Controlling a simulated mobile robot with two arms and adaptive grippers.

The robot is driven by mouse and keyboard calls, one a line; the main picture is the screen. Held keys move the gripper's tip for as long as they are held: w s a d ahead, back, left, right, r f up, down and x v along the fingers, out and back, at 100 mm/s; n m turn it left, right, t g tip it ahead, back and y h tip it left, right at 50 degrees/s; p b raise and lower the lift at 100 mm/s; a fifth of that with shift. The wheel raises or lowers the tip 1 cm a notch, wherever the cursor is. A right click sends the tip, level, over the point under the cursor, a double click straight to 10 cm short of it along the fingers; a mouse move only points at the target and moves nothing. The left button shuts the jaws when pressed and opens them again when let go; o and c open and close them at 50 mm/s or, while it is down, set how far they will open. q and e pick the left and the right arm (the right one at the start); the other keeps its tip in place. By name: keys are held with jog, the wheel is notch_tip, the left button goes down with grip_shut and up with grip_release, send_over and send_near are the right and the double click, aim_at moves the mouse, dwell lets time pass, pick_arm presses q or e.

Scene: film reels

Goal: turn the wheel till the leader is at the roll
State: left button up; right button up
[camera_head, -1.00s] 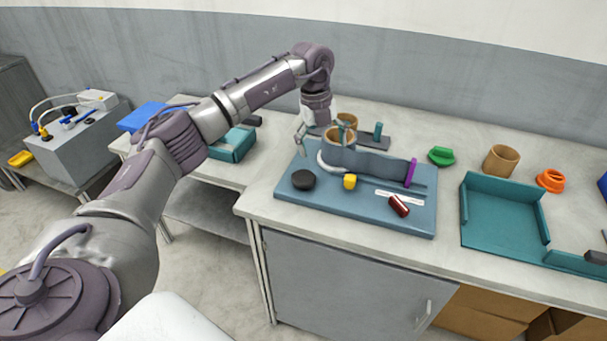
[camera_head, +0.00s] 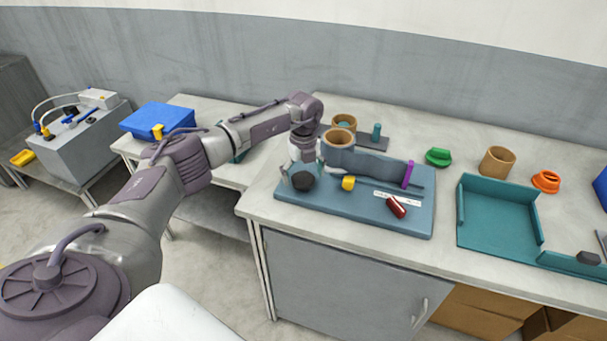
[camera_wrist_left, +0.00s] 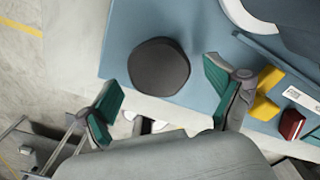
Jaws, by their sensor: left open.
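The black wheel (camera_head: 303,180), a round knob with a slightly faceted rim, lies at the left front of the blue board (camera_head: 350,212). My left gripper (camera_head: 301,175) is open and low over it, its fingers on either side. In the left wrist view the wheel (camera_wrist_left: 160,67) lies just ahead of and between the open green-padded fingers (camera_wrist_left: 163,85), with gaps on both sides. A grey band (camera_head: 370,164) runs from the tan reel (camera_head: 340,138) to a purple strip (camera_head: 409,175) at its right end. A dark red roll (camera_head: 397,207) lies by a white marked strip (camera_head: 385,194).
A yellow block (camera_head: 348,183) stands close right of the wheel. Behind are another tan reel (camera_head: 344,120) and a teal peg (camera_head: 376,131). To the right are a green piece (camera_head: 438,157), a tan cup (camera_head: 497,161), an orange ring (camera_head: 546,181) and a teal tray (camera_head: 500,215).

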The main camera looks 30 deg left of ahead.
pick_arm(q)
jog(key=shift+f, duration=0.4)
jog(key=c, duration=1.1)
jog(key=shift+c, duration=0.2)
